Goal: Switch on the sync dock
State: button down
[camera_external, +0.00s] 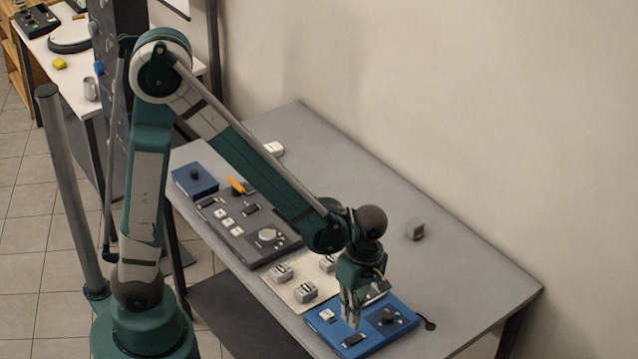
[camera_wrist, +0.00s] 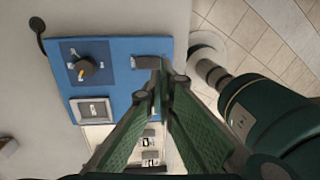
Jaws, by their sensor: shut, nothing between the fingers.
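A blue panel (camera_external: 372,340) lies at the near right part of the grey table. It carries a black knob (camera_external: 388,316), a white-framed switch (camera_external: 327,315) and a dark rocker (camera_external: 355,339). The wrist view also shows the panel (camera_wrist: 122,80), with the knob (camera_wrist: 86,67), the framed switch (camera_wrist: 93,110) and the dark rocker (camera_wrist: 150,62). No label is readable, so I cannot tell which device is the sync dock. My gripper (camera_external: 352,322) is shut and empty, pointing down over the panel. Its fingertips (camera_wrist: 162,75) appear close to the dark rocker; contact cannot be told.
A beige plate with several grey switches (camera_external: 305,291) lies beside the blue panel. Beyond it are a dark control panel (camera_external: 240,228) and a small blue box with a knob (camera_external: 195,182). A small dark block (camera_external: 415,230) stands towards the wall. The right tabletop is mostly clear.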

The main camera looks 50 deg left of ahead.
aim_at(347, 341)
jog(key=shift+s+f, duration=0.2)
jog(key=shift+f, duration=1.45)
jog(key=shift+s+f, duration=0.2)
jog(key=shift+f, duration=1.45)
jog(key=shift+f, duration=0.1)
jog(key=shift+s+f+t+b, duration=0.25)
jog(key=shift+f+t+b, duration=0.3)
jog(key=shift+b, duration=0.4)
jog(key=shift+r, duration=0.2)
jog(key=shift+w, duration=0.1)
jog(key=shift+w+r, duration=0.3)
jog(key=shift+w, duration=0.35)
